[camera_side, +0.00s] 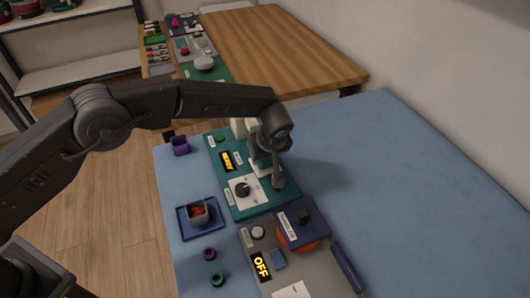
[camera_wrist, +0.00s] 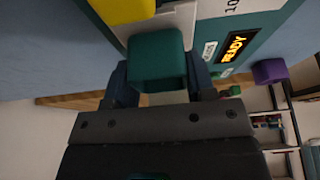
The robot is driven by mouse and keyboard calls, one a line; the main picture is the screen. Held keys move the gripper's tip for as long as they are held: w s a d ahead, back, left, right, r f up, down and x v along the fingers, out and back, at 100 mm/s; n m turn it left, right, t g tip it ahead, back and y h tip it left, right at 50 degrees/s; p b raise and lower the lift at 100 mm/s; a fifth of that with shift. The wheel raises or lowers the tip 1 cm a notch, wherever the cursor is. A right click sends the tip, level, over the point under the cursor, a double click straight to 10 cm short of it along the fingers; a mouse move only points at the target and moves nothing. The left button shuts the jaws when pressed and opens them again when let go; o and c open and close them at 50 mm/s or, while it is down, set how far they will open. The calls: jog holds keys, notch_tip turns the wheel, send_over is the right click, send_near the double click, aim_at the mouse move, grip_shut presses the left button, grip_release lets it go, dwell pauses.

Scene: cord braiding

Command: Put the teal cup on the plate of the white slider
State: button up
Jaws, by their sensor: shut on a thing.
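The teal cup (camera_wrist: 158,58) is square with rounded corners. In the wrist view it sits between the two dark fingers of my gripper (camera_wrist: 161,82), which is shut on it. A white part (camera_wrist: 180,20), which looks like the white slider, is just beyond the cup on the teal panel; I cannot tell whether the cup touches its plate. In the side view my gripper (camera_side: 263,162) is low over the teal panel (camera_side: 218,146), beside a pale slider part. The cup is mostly hidden there.
A lit READY display (camera_wrist: 236,46) is on the panel. A yellow object (camera_wrist: 122,9) is close to the cup. A purple cup (camera_side: 180,146) and a blue tray (camera_side: 184,222) stand left of the panel. A grey panel (camera_side: 284,272) with an OFF display is in front.

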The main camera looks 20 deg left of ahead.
jog(key=shift+f, duration=0.3)
dwell(0.5)
jog(key=o, duration=1)
jog(key=shift+r, duration=5.5)
